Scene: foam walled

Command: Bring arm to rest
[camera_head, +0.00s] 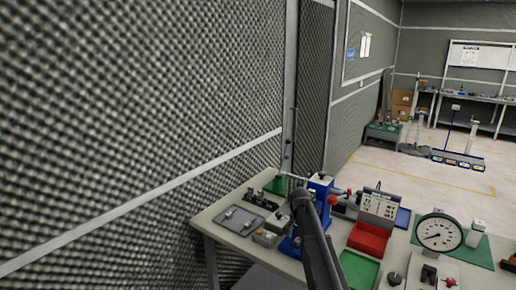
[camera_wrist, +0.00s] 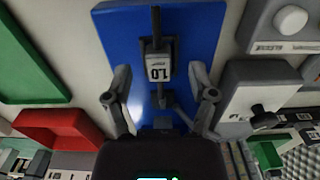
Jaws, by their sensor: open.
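My gripper (camera_wrist: 160,88) is open in the wrist view, with one finger on each side of a small grey block marked 1.0 (camera_wrist: 159,70). The block stands over a blue plate (camera_wrist: 195,25), and I see a gap between it and each finger. In the head view my dark arm (camera_head: 318,245) reaches from the bottom edge over the bench to a blue stand (camera_head: 320,188). The gripper's fingers cannot be made out there.
The bench (camera_head: 222,234) is crowded: a grey tray (camera_head: 240,219), a red bin (camera_head: 368,240), a green tray (camera_head: 358,270) and a round dial gauge (camera_head: 439,232) stand near my arm. A foam wall (camera_head: 140,120) rises close on the left. Open floor (camera_head: 400,180) lies beyond.

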